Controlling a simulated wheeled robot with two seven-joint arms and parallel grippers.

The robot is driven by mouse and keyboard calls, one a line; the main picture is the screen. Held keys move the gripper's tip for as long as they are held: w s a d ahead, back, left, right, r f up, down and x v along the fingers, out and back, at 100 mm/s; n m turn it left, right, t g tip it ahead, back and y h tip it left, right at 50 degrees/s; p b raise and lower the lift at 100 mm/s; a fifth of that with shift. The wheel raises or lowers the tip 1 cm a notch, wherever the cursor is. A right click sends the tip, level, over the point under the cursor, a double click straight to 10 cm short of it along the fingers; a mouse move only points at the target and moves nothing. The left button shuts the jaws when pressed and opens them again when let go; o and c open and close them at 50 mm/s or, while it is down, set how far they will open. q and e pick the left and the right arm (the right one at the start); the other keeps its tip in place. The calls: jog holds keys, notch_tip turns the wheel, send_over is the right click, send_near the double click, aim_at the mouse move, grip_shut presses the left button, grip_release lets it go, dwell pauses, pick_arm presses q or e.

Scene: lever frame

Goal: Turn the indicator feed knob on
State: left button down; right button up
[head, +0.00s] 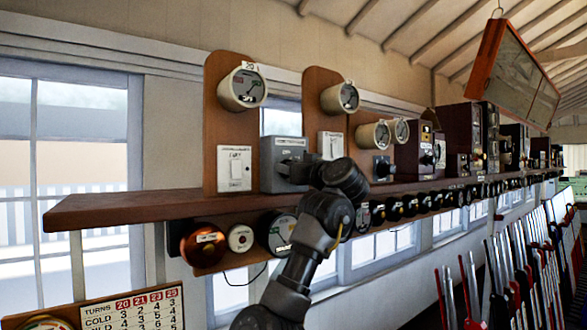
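A grey box (268,160) with a small label strip stands on the wooden shelf, in the left middle of the head view. The label is too small to read, but the box looks like the housing of the indicator feed knob. One arm, which I take as my left, rises from the bottom edge just left of centre. Its black gripper (290,172) points left at the front of the box. A dark shape there may be the knob or the fingertips. I cannot tell whether they touch or how the fingers stand. My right gripper is not in view.
A row of levers (520,265) stands at the lower right. A framed board (510,75) hangs above.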

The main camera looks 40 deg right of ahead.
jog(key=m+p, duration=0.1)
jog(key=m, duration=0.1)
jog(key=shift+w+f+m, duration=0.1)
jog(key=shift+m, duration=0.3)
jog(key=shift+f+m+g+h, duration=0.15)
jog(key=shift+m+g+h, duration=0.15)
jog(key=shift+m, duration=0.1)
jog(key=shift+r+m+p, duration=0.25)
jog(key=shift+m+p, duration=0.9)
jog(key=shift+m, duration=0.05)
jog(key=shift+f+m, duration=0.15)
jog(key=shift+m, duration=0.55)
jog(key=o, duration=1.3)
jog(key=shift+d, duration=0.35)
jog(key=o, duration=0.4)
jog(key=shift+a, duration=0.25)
